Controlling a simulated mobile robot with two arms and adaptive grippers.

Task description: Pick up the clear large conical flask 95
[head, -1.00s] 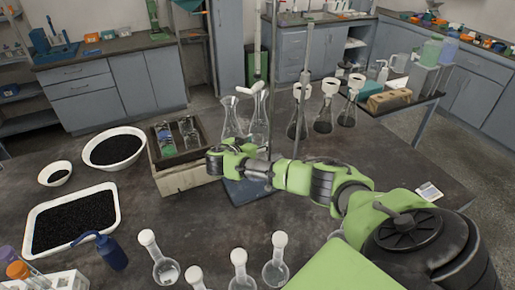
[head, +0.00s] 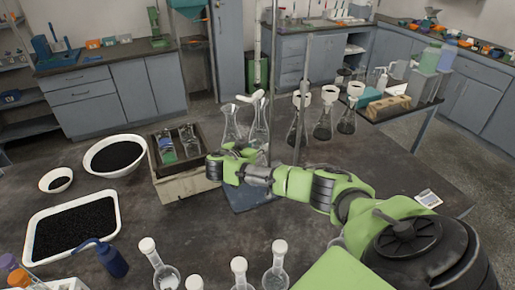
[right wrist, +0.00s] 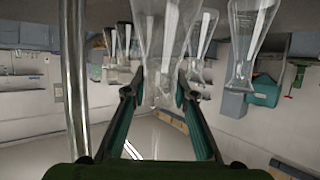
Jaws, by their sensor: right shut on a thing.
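Two clear conical flasks stand close together near the middle of the head view, the left one (head: 231,126) and the right one (head: 259,124). My right gripper (head: 243,148) is low at them, at the end of the arm from the right. In the right wrist view, which is upside down, a clear conical flask (right wrist: 161,50) sits between the two fingers (right wrist: 157,95), which are shut on it. Another clear flask (right wrist: 243,50) hangs apart to the right there. My left gripper is not in view.
A metal rod (head: 275,90) rises close beside the flasks. Several stoppered flasks (head: 323,125) stand to the right. A wooden box (head: 180,183) with glassware is to the left. Round-bottomed flasks (head: 279,268) stand in front. The table's right part (head: 395,160) is mostly clear.

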